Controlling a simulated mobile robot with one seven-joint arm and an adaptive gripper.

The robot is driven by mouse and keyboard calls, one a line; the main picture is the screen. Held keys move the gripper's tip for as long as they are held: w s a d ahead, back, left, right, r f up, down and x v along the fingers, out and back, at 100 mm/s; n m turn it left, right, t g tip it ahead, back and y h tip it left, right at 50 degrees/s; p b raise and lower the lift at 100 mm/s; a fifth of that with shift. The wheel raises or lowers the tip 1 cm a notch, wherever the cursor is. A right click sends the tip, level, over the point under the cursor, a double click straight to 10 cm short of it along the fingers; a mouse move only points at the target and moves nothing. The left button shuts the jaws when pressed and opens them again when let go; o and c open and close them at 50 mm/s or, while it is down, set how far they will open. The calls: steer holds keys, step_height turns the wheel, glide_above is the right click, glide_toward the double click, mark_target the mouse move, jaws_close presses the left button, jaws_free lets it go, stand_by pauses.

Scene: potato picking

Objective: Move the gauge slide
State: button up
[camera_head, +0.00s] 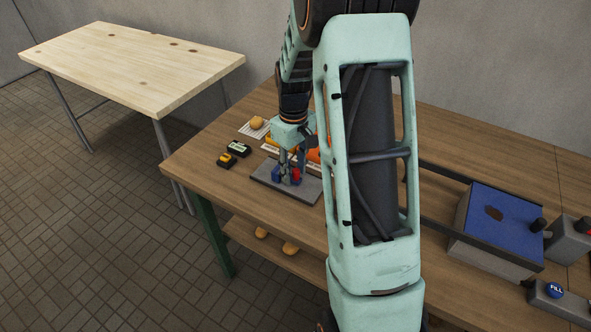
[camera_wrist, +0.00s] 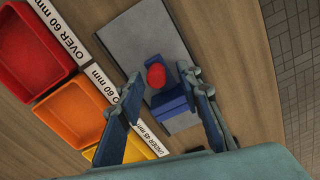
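The gauge has a grey base plate (camera_wrist: 140,40) with a blue block (camera_wrist: 170,103) and a round red knob (camera_wrist: 156,76) on it. In the head view the base plate (camera_head: 267,181) lies on the wooden table, and the red part (camera_head: 296,174) shows beside my fingers. My gripper (camera_wrist: 160,72) is over the plate with its two fingers apart, one on each side of the knob and block. I see a gap at the left finger; whether the right finger touches the blue part I cannot tell. My gripper (camera_head: 290,180) partly hides the gauge in the head view.
Red (camera_wrist: 35,45), orange (camera_wrist: 70,108) and yellow (camera_wrist: 135,150) trays with size labels stand left of the gauge. A potato (camera_head: 257,122) lies on a white mat. Small black and yellow devices (camera_head: 227,160) lie nearby. A blue-topped box (camera_head: 505,217) stands right.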

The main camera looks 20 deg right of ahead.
mark_target(294, 169)
steer(key=shift+d, duration=0.1)
step_height(294, 169, up, 12)
stand_by(0.5)
stand_by(0.4)
